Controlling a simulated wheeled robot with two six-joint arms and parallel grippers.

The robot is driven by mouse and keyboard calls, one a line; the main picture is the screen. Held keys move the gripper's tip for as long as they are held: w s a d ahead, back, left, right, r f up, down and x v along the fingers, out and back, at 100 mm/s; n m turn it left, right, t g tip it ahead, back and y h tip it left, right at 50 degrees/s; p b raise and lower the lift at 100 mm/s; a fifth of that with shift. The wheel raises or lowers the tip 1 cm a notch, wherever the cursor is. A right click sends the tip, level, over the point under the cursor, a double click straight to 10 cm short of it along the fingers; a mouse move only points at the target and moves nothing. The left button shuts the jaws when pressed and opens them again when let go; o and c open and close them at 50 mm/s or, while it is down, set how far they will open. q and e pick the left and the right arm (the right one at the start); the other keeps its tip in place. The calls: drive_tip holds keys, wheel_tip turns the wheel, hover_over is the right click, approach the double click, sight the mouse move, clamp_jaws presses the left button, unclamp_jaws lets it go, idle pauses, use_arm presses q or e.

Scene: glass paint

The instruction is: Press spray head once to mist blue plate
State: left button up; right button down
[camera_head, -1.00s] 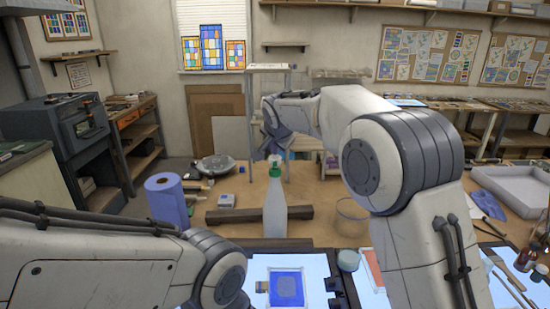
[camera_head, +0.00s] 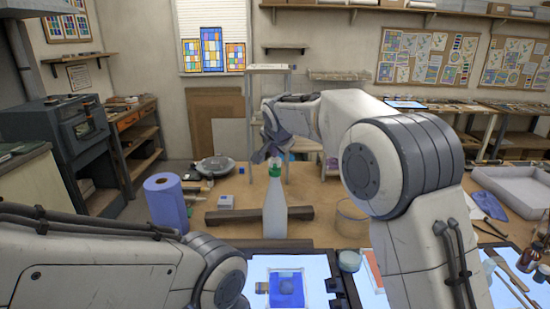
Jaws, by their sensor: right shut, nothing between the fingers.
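A white spray bottle (camera_head: 275,210) with a green and white spray head (camera_head: 275,165) stands upright on the wooden table. My right gripper (camera_head: 268,154) is shut and sits right at the top of the spray head, pointing down; whether it touches the head is hard to tell. The blue plate (camera_head: 286,290) lies in a white frame on the lit panel, in front of the bottle. My left arm comes in from the left over the front of the table; its gripper is not clearly visible.
A blue paper roll (camera_head: 167,202) stands left of the bottle. A dark wooden bar (camera_head: 235,216) lies behind the bottle. A clear glass bowl (camera_head: 352,217) and a small jar (camera_head: 349,260) are to its right. A white tray (camera_head: 515,190) is at the far right.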

sight(274, 161)
idle(0.4)
drive_tip(key=shift+r+p, duration=0.9)
drive_tip(key=shift+r, duration=0.15)
drive_tip(key=shift+r, duration=0.1)
wheel_tip(274, 161, up, 5)
drive_tip(key=p, duration=0.3)
drive_tip(key=shift+p, duration=0.4)
